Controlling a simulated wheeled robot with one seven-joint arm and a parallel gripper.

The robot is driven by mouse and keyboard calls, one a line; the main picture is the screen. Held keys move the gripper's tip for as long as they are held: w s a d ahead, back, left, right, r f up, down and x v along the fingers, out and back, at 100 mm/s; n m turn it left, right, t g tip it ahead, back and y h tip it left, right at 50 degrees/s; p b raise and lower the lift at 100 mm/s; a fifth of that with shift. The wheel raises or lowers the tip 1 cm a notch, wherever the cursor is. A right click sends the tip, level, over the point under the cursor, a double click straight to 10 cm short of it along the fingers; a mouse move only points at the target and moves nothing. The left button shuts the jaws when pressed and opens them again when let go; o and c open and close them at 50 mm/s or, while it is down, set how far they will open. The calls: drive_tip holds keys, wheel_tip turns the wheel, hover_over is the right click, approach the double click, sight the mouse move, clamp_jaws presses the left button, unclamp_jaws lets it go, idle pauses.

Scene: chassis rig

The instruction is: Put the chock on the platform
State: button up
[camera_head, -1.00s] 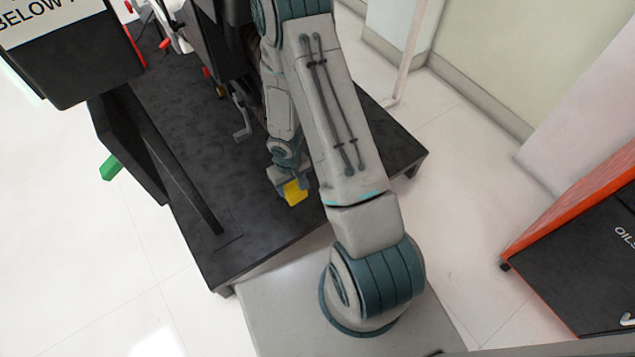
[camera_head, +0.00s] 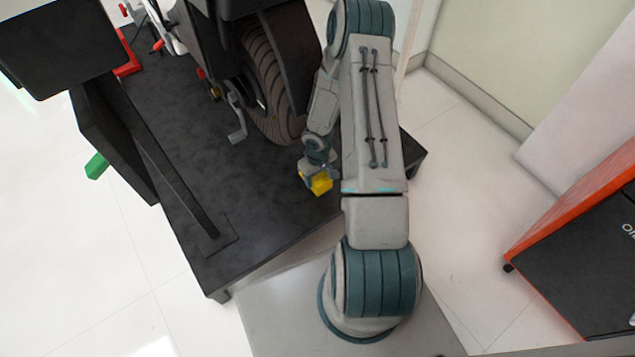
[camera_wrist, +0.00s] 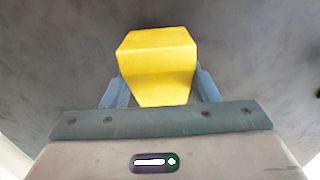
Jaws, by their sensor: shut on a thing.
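The yellow chock (camera_head: 321,182) is held in my gripper (camera_head: 314,174), over the front right part of the dark platform (camera_head: 262,214). In the wrist view the chock (camera_wrist: 157,62) sits between the two blue-grey fingers of my gripper (camera_wrist: 160,88), which press on its sides. Dark platform surface (camera_wrist: 60,60) fills the background there. I cannot tell whether the chock touches the platform or hangs just above it.
A wheel with a dark tyre (camera_head: 272,85) stands on the platform behind my gripper. A black post with a slanted bar (camera_head: 160,150) is at the left. A green block (camera_head: 97,166) juts out beyond it. A red-edged black cabinet (camera_head: 585,240) stands at the right.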

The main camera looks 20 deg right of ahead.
wheel_tip(320, 180, down, 4)
drive_tip(key=shift+r+b, duration=0.25)
drive_tip(key=shift+b, duration=0.5)
drive_tip(key=shift+r, duration=0.15)
drive_tip(key=o, duration=0.8)
drive_tip(key=shift+f, duration=0.2)
drive_tip(key=o, duration=0.4)
